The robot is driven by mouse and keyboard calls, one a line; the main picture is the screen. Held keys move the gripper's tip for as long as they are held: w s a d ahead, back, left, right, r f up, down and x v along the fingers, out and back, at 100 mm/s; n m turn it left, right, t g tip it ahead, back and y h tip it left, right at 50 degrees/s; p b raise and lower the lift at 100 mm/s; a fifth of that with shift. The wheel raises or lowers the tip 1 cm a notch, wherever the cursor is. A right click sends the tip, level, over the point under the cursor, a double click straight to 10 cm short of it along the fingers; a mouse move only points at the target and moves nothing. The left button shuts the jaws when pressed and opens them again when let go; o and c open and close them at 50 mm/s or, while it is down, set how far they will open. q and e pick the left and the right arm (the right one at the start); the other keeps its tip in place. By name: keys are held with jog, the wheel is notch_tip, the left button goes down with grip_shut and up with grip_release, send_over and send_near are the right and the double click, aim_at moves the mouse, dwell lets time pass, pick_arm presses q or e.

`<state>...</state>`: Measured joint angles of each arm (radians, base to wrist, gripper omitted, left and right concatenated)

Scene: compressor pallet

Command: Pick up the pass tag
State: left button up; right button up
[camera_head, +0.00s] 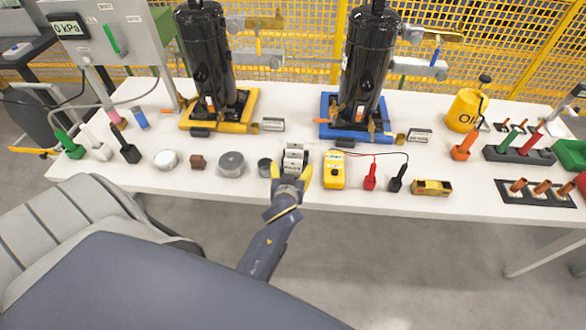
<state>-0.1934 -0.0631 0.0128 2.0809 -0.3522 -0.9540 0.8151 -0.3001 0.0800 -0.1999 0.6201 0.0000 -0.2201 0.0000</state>
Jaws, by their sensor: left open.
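My left gripper (290,176) is open at the front edge of the white table. Its yellow-tipped fingers stand on either side of the near end of a small pale block or rack with dark bands (295,156). I cannot tell whether the fingers touch it. No pass tag can be told for sure; the block may hold tags, but its details are too small to read. My right gripper is not in view.
Two black compressors stand behind on a yellow tray (248,106) and a blue tray (326,128).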

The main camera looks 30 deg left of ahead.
aim_at(293, 164)
pick_arm(q)
jog(key=shift+x, duration=2.55)
jog(key=shift+c, duration=0.2)
jog(key=c, duration=1)
